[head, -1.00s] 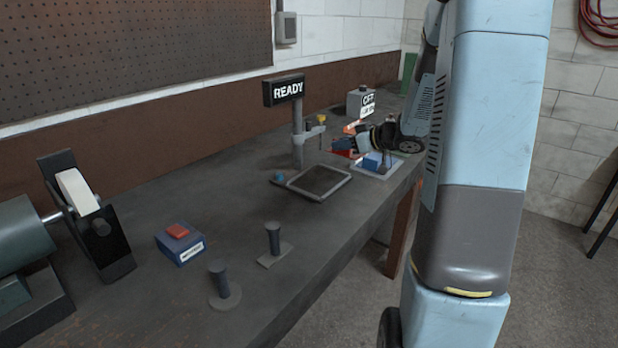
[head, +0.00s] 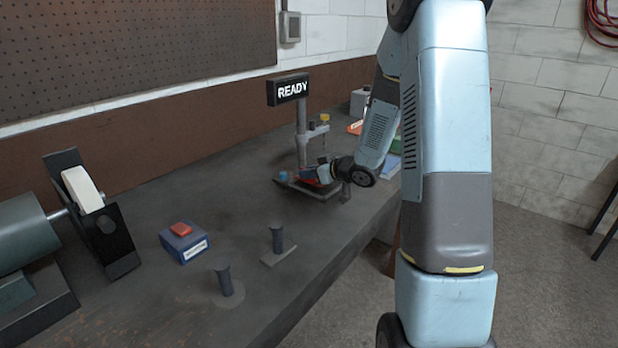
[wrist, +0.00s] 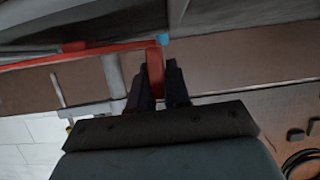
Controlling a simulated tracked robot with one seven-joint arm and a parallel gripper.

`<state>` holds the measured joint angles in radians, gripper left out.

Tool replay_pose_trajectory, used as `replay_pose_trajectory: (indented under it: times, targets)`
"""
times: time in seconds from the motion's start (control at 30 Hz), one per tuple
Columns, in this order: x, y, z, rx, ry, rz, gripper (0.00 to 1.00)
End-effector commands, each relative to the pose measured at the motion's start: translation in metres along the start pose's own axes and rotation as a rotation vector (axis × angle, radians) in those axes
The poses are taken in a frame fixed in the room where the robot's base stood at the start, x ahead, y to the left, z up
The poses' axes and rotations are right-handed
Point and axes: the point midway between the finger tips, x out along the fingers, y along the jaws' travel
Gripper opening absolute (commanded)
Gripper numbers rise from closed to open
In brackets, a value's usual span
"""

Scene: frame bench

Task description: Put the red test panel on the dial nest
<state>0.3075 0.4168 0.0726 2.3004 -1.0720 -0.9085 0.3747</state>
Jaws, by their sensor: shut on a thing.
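My gripper (head: 328,174), also in the wrist view (wrist: 158,85), is shut on this part. The dial nest (head: 298,186), a dark tilted tray at the foot of the READY post, lies right under the panel. I cannot tell whether panel and nest touch. A blue knob (head: 282,177) sits at its left end.
A blue button box (head: 183,243), two short pegs (head: 277,238) (head: 223,280) and a grinder (head: 95,215) stand nearer left. The bench between is clear.

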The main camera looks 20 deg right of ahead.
Motion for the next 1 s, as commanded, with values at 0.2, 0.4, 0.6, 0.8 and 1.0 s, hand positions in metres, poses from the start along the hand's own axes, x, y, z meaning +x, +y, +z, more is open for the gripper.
replay_pose_trajectory:
  times: [0.2,0.4,0.6,0.8,1.0]
  targets:
    - [0.0058,-0.0001,0.0143,-0.001,0.001,0.001,0.00]
    - [0.0056,-0.0001,0.0150,-0.001,-0.001,0.001,0.18]
    - [0.0057,-0.0002,0.0146,-0.001,0.000,0.001,0.37]
    - [0.0058,-0.0003,0.0143,-0.001,0.000,0.000,0.42]
    - [0.0010,-0.0007,0.0141,-0.001,0.000,0.000,0.42]
